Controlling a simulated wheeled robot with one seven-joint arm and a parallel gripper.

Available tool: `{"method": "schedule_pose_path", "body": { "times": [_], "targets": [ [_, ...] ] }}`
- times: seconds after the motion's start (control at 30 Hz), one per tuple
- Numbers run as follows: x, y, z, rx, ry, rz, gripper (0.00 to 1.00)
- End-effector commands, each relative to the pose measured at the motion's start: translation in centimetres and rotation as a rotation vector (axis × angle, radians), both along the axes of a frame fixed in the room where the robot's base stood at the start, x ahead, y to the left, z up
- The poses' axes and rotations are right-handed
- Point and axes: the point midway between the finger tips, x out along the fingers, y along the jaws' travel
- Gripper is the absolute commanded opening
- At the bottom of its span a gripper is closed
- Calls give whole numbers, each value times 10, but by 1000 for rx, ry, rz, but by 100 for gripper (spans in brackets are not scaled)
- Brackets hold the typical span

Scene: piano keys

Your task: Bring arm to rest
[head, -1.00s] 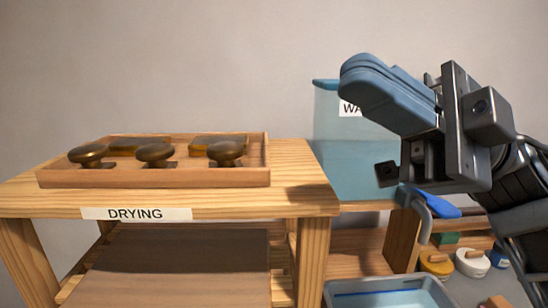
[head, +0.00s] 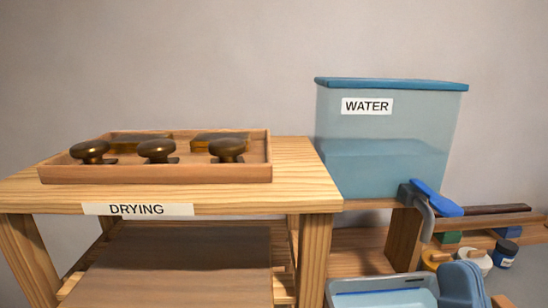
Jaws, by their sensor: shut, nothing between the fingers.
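My gripper (head: 463,276) shows at the bottom right of the head view, with only its rounded blue-grey fingers in the picture. The fingers are together with nothing between them. They appear beside the right end of the light blue basin (head: 372,296), and I cannot tell whether they touch it. The rest of the gripper and my arm are below the picture.
A wooden table (head: 300,175) labelled DRYING bears a wooden tray (head: 155,174) with several bronze knobs. A water tank (head: 385,150) with a blue-handled tap (head: 438,198) stands to its right. Small jars (head: 507,254) sit at the far right.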

Motion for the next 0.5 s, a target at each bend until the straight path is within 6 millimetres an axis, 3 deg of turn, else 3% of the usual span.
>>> {"method": "schedule_pose_path", "body": {
  "times": [0.03,0.27,0.5],
  "targets": [
    [-9,-1,-18,9,71,-20,0],
    [-53,-13,-91,-15,387,-114,0],
    [-119,-28,-158,-133,719,-171,0]
  ]
}}
